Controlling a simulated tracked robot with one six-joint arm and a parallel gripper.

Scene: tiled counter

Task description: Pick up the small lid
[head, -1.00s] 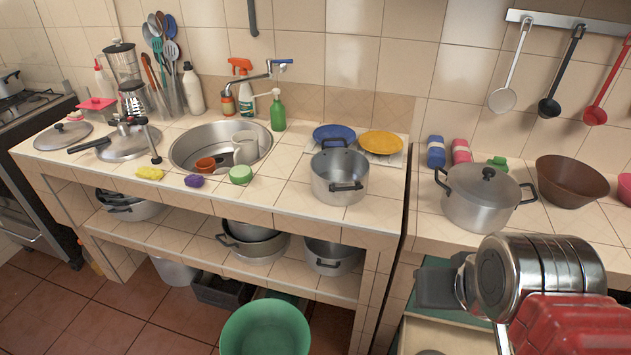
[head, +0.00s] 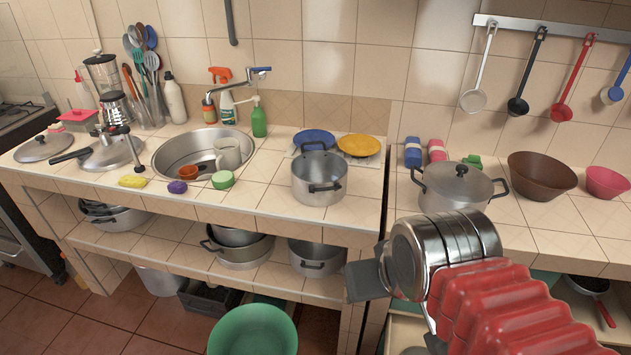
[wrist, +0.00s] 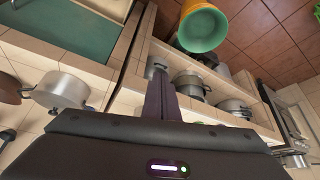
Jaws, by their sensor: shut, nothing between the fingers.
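A grey metal lid (head: 44,147) with a dark knob lies flat at the left end of the counter. A second lid-like metal disc (head: 112,153) lies beside it, partly hidden by a dark handle and a thin upright rod. A lid with a dark knob (head: 461,183) sits on the pot at the right. I cannot tell which is the small lid. My gripper (head: 366,281) is in front of the counter, low and far right of the left lids. In the wrist view its dark fingers (wrist: 161,99) are together and empty, and no loose lid shows.
The sink (head: 190,150) with a mug and small bowls lies between my gripper and the left lids. An open pot (head: 319,178) stands near the counter's front edge. The shelf below holds several pots. A green tub (head: 252,330) is on the floor.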

